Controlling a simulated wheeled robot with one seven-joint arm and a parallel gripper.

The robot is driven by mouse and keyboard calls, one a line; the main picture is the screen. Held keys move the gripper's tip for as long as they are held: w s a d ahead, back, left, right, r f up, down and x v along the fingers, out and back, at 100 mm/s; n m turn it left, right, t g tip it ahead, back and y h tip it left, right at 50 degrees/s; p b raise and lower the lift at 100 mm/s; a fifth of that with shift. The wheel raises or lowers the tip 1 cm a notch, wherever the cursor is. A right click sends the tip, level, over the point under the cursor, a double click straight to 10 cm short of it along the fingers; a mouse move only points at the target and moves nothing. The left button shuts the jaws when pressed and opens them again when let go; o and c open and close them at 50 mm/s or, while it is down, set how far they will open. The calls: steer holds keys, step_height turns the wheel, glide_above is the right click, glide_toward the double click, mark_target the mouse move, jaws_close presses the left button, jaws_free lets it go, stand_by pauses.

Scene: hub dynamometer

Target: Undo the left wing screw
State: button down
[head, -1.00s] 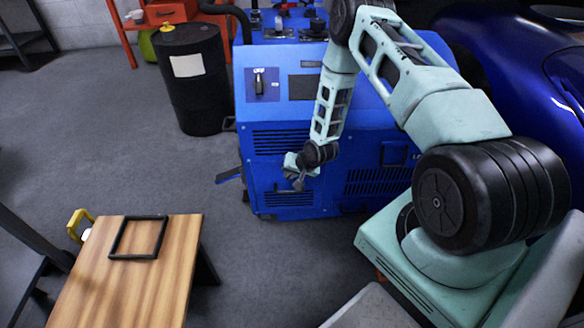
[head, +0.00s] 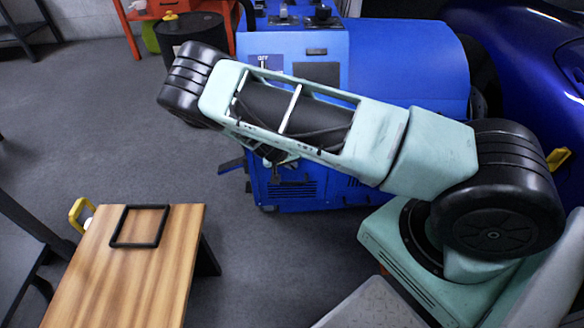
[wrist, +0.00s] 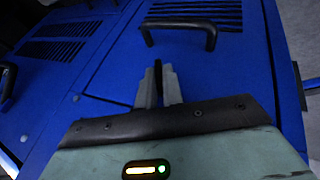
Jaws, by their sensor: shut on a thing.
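In the wrist view my gripper (wrist: 158,88) has its two grey fingers close together at the blue machine's panel (wrist: 110,60). A slim dark part (wrist: 157,69) shows between the fingertips. It looks like the wing screw, but the fingers hide most of it, and I cannot tell if it still sits in the panel. In the head view my own arm covers most of the gripper, low at the front of the blue machine (head: 400,60). No other wing screw can be made out clearly.
A dark bar handle (wrist: 182,26) stands out from the panel beyond the fingers. A wooden table (head: 120,285) with a black square frame (head: 141,226) stands at the lower left. A black drum (head: 205,30) is behind. Grey floor lies clear between table and machine.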

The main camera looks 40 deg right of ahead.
steer(key=shift+w+a+f+n+g+h+b, duration=0.2)
steer(key=shift+n+g+h+b, duration=0.5)
steer(key=shift+h+b, duration=1.5)
steer(key=shift+w+a+f+n+g+h+b, duration=0.15)
steer(key=shift+f+n+g+h+b, duration=0.25)
steer(key=shift+g+h+b, duration=1.65)
steer(key=shift+w+f+n+t+h+b, duration=0.25)
steer(key=shift+n+h+b, duration=0.8)
steer(key=shift+b, duration=2.3)
steer(key=shift+s+r+m+h, duration=0.1)
steer(key=shift+r+m+h, duration=0.05)
steer(key=shift+m+h, duration=0.25)
steer(key=shift+d+r, duration=0.1)
steer(key=c, duration=1.5)
jaws_free()
steer(key=shift+s, duration=0.1)
steer(key=shift+c, duration=0.2)
